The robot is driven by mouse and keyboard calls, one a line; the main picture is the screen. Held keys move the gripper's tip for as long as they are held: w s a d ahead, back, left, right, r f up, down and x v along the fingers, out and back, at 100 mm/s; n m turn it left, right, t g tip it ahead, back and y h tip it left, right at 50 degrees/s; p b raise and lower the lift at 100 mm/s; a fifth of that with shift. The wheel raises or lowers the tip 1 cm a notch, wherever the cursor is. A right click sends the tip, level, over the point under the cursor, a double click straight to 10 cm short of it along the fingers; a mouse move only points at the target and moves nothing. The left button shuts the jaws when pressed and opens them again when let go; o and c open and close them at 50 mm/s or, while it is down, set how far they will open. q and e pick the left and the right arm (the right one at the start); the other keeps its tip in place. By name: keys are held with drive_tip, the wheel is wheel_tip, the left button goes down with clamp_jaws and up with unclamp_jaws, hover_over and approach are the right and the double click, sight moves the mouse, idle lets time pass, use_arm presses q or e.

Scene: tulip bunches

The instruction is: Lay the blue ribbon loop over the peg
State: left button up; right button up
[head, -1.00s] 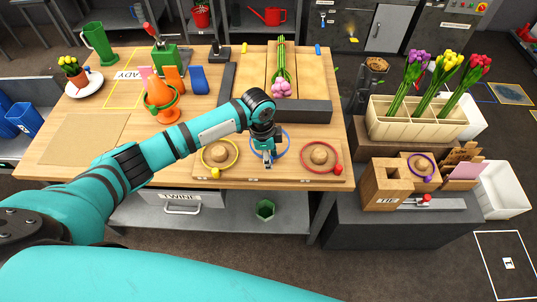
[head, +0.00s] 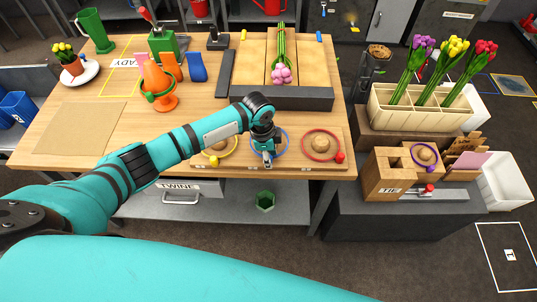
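The blue ribbon loop (head: 285,142) lies on the wooden board at the front of the worktable, between the yellow loop (head: 234,146) and the red loop (head: 337,134). My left gripper (head: 267,160) points down over the blue loop's near side, and my arm hides much of the loop. I cannot tell whether its fingers touch the loop or are open. A purple loop (head: 434,163) lies around a round wooden knob (head: 425,154) on the block marked TIE (head: 380,187). I cannot tell which part is the peg. My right gripper is out of view.
A pink tulip bunch (head: 281,73) lies behind a dark bar (head: 290,98). A cream planter (head: 415,115) with tulips stands at the right, behind the TIE block. A gap separates table and right stand.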

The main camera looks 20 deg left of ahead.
use_arm(q)
drive_tip(key=o, duration=0.9)
wheel_tip(320, 180, up, 12)
drive_tip(key=a, duration=0.1)
drive_tip(key=shift+s+a, duration=0.2)
drive_tip(key=shift+s, duration=0.05)
drive_tip(key=shift+d+f, duration=0.1)
drive_tip(key=shift+f, duration=0.05)
idle(0.4)
